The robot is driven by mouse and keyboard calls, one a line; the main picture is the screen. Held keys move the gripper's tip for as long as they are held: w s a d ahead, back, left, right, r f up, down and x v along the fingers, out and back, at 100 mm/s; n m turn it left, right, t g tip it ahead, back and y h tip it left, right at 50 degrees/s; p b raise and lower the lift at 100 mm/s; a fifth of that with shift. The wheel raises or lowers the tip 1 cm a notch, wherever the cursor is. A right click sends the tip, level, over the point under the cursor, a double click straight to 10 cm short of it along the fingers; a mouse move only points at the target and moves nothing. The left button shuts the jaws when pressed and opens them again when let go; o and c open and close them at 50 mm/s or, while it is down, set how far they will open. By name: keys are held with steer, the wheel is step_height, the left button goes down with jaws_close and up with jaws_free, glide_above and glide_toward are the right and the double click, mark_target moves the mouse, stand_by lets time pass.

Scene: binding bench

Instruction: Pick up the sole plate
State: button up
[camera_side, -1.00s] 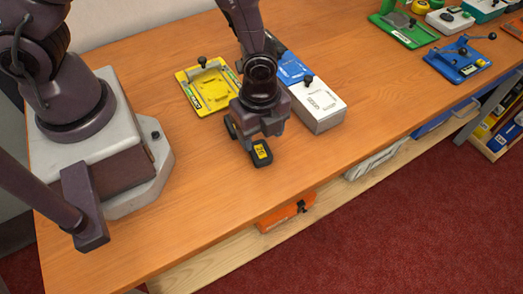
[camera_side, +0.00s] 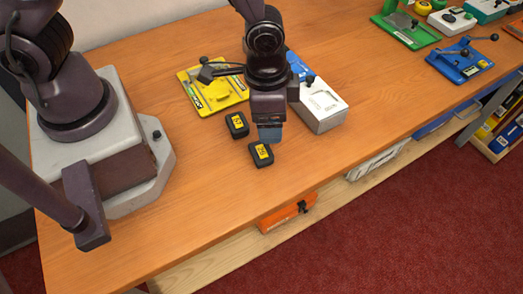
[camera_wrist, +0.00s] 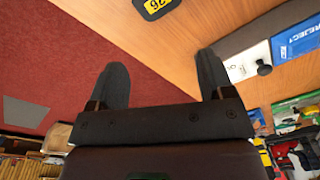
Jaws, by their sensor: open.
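No part is labelled as the sole plate, so I cannot tell for certain which thing it is. Two small black blocks with yellow number labels lie on the bench: one black block (camera_side: 237,124) is left of my gripper (camera_side: 269,134), and another black block (camera_side: 261,155) is just in front of it. One labelled block (camera_wrist: 155,7) shows at the top edge of the wrist view, cut off by the frame. My gripper is open and empty, with its two dark fingers (camera_wrist: 162,82) apart. It appears to be above the bench, and neither block is between the fingers.
A yellow fixture plate (camera_side: 213,94) lies behind the blocks. A white box (camera_side: 322,110) with a knob stands right of my gripper, beside a blue box marked REJECT (camera_wrist: 297,42). Green (camera_side: 408,32) and blue (camera_side: 458,62) fixtures sit far right. The bench front is clear.

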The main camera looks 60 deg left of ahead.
steer(key=r+n, duration=0.1)
steer(key=n, duration=2.1)
glide_above(262, 151)
steer(key=shift+g, duration=0.4)
steer(key=f, duration=0.6)
steer(key=shift+s+d+f, duration=0.2)
steer(key=shift+d+f, duration=0.05)
steer(key=shift+f, duration=0.1)
steer(key=shift+w+a+f, duration=0.1)
steer(key=shift+f, duration=1.2)
steer(key=shift+w+a+f, duration=0.1)
steer(key=shift+f, duration=1.2)
steer(key=shift+c, duration=0.2)
steer(key=c, duration=1)
